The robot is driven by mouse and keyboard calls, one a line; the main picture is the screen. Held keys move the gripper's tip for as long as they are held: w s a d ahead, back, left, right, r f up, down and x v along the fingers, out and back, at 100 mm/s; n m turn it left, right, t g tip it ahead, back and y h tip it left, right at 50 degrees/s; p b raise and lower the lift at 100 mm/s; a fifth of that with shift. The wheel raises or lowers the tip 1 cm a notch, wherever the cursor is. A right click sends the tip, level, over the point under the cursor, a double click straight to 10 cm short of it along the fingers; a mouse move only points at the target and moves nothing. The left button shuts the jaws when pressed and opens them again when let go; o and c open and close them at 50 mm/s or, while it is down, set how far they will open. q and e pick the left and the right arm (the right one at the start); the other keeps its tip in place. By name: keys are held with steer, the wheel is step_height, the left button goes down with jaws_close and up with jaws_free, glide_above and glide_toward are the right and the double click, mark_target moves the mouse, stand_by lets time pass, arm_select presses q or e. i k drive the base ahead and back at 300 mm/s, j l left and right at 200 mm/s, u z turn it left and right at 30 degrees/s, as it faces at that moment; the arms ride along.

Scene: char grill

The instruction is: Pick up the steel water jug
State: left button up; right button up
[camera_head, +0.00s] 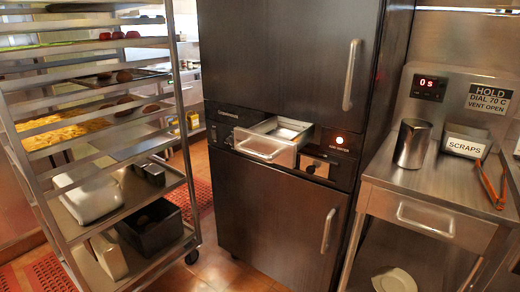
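The steel water jug (411,143) stands upright on the steel counter (393,172) at the right. It is a plain grey metal vessel, a little tapered, with its rim at the top. It stands apart from the things around it. I cannot make out either of my grippers in the head view, and nothing is touching the jug.
A drawer (440,217) is below. A dark cabinet (275,225) with a pulled-out tray (267,147) stands left. A loaded rack (170,75) fills the far left.

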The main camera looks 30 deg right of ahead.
mark_target(412, 144)
steer(key=z, duration=2)
